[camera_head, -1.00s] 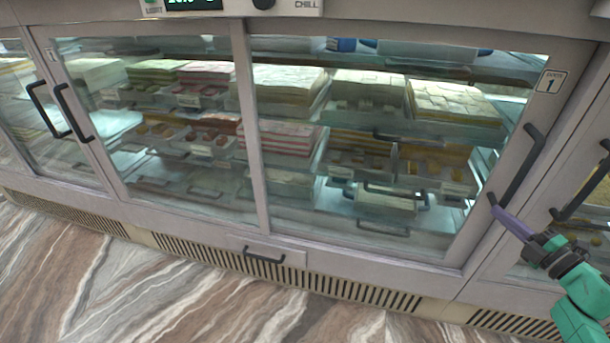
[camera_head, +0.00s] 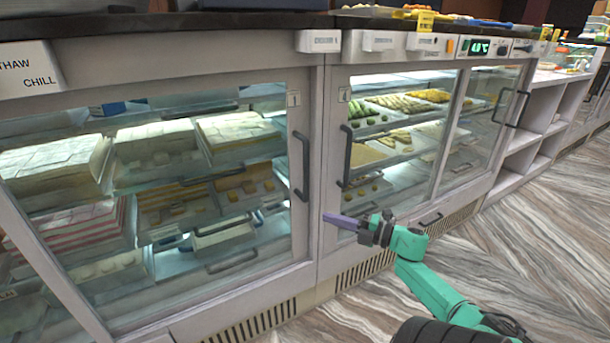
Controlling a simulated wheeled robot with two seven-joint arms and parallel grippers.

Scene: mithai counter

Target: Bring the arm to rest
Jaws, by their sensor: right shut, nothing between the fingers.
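My right gripper (camera_head: 346,221) is at the end of my green right arm (camera_head: 425,282), which comes in from the lower right. Its purple fingers are shut with nothing between them. They point left, in front of the cabinet frame between two glass doors, below the black handles. I cannot tell whether the fingertips touch the cabinet. My left gripper does not show.
The left glass door (camera_head: 232,269) is closed and has a black handle (camera_head: 302,166). Another black handle (camera_head: 347,156) is on the door beside it. Trays of sweets sit behind the glass. White open shelves (camera_head: 527,138) stand at the right. The striped floor (camera_head: 520,250) is clear.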

